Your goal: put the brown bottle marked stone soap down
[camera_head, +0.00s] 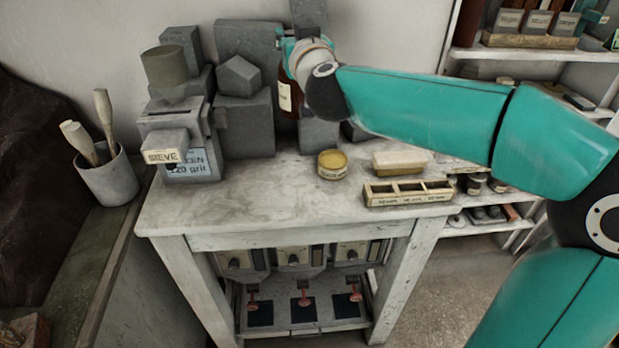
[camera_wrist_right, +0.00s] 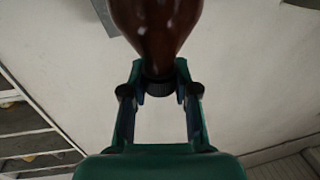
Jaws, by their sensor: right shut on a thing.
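The brown bottle (camera_head: 288,97) is in my right gripper (camera_head: 290,50), above the back of the marble-topped table (camera_head: 240,200). Part of its pale label shows, but I cannot read it. My wrist hides much of the bottle in the head view. In the right wrist view the brown bottle (camera_wrist_right: 157,25) fills the top middle, and its dark neck or cap sits between the two fingers of the right gripper (camera_wrist_right: 160,85). The bottle appears clear of the tabletop. My left gripper is not in view.
Grey stone blocks (camera_head: 245,115) stand at the table's back. A sieve machine (camera_head: 180,140) is at left, beside a pot of brushes (camera_head: 108,175). A yellow tin (camera_head: 332,164), a pale block (camera_head: 400,161) and a sectioned tray (camera_head: 408,193) stand at right. The front left tabletop is clear.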

